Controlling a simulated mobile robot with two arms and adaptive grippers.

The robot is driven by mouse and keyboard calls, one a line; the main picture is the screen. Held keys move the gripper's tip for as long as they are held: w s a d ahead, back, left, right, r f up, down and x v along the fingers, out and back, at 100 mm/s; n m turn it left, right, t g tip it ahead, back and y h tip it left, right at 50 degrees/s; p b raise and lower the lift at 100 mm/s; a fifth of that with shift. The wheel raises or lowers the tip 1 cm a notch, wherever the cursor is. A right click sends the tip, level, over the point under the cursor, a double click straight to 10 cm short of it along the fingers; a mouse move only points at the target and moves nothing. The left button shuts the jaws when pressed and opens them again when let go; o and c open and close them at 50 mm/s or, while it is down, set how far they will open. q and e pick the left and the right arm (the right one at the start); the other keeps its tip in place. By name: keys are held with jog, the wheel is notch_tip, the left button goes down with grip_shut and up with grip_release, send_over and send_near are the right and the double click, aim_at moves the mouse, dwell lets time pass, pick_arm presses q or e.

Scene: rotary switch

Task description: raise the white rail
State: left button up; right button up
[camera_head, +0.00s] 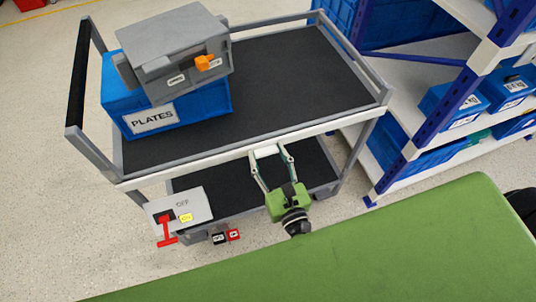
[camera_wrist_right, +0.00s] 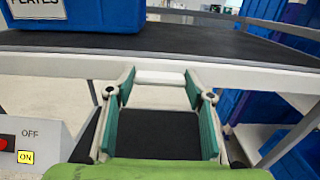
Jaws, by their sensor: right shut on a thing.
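The white rail (camera_head: 190,166) runs along the near long edge of the cart's top shelf. It also shows in the right wrist view (camera_wrist_right: 60,67), crossing the whole picture. My right gripper (camera_head: 268,152) is at about the middle of this rail, its two fingers reaching up to it from the near side. In the right wrist view my right gripper (camera_wrist_right: 158,82) has a short white section between its fingertips, and it is shut on it. The fingers stay apart by that section's width. My left gripper is not in view.
A blue PLATES bin (camera_head: 190,118) with a grey box (camera_head: 172,48) on it stands on the cart's dark top shelf (camera_head: 290,65). A grey switch box (camera_head: 195,203) with a red lever sits lower left. Blue shelving (camera_head: 425,95) stands at right.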

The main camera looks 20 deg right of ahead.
jog(key=shift+r+p, duration=0.35)
jog(key=shift+r, duration=0.2)
notch_tip(320, 180, up, 6)
jog(key=p, duration=0.4)
send_over(268, 141)
jog(key=s+a, duration=0.1)
jog(key=s, duration=0.2)
jog(key=shift+s+r, duration=0.1)
jog(key=shift+s, duration=0.05)
jog(key=o, duration=1.6)
